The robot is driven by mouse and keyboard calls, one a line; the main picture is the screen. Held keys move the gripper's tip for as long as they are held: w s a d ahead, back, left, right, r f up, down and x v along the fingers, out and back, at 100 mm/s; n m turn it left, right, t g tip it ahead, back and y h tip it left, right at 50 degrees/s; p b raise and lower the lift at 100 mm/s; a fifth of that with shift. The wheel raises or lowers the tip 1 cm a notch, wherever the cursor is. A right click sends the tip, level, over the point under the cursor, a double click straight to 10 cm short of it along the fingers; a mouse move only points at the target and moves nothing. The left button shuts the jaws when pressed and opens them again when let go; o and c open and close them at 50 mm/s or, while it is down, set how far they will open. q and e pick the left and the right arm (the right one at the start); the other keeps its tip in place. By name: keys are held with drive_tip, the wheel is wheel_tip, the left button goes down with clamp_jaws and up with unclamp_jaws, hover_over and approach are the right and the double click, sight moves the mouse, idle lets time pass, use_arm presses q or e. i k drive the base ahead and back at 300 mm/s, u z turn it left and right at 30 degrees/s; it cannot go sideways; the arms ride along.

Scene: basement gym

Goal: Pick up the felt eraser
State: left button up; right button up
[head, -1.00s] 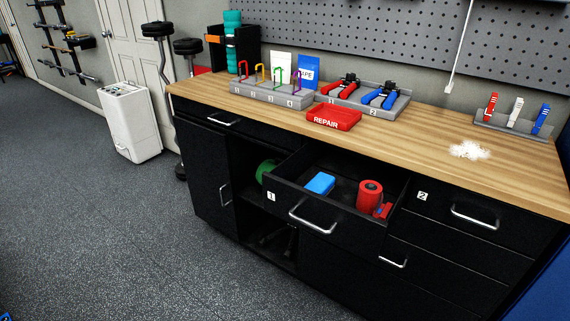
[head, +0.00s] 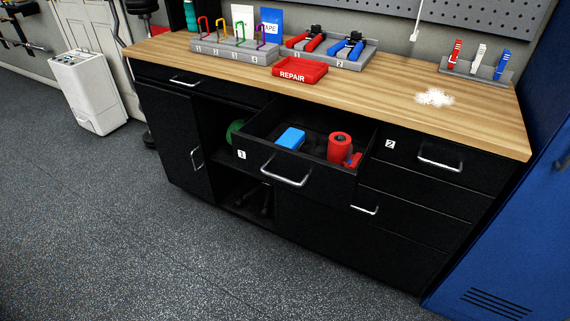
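A blue block that looks like the felt eraser (head: 290,138) lies in the open drawer marked 1 (head: 312,166), toward its left side. Its felt face is not clear from here. A red roll (head: 339,146) and a smaller red piece (head: 353,160) are in the same drawer, to its right. Neither of my grippers shows in the head view.
The wooden worktop (head: 390,80) holds a red REPAIR tray (head: 299,72), numbered racks and a white powder patch (head: 434,98). Drawer 2 (head: 420,150) is shut. A blue locker (head: 510,210) stands at the right. The floor (head: 150,240) in front is clear.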

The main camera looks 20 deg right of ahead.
sight(293, 138)
drive_tip(key=u, duration=1.05)
drive_tip(key=i, duration=2)
drive_tip(key=z, duration=0.6)
